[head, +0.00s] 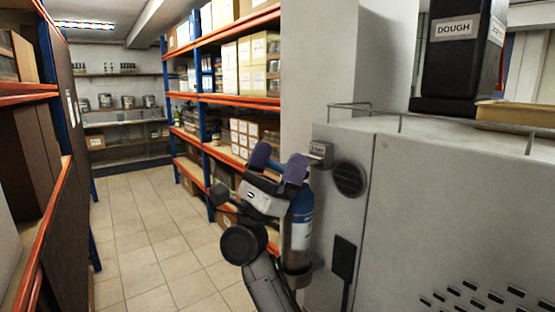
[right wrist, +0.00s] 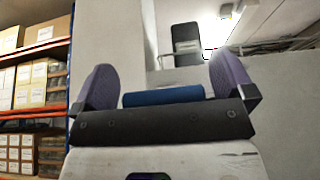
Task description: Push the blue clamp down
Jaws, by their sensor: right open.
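A blue cylinder (head: 301,208) with a pale label stands upright against the side of the grey cabinet, a holder around its base. A small grey labelled bracket (head: 320,152) sits above it. I cannot tell which part is the blue clamp; the blue bar (right wrist: 163,96) between my fingers in the right wrist view may be it. My right gripper (head: 280,160) is open, its purple fingers pointing up, just left of the cylinder's top and partly covering it. In the right wrist view my right gripper (right wrist: 165,84) has its fingers wide apart. My left gripper is not in view.
The grey cabinet (head: 455,200) fills the right side, with a top rail and a dark container marked DOUGH (head: 455,45). A pillar (head: 312,70) stands behind my gripper. Shelves with boxes (head: 245,90) line the aisle. The tiled floor (head: 150,250) is clear.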

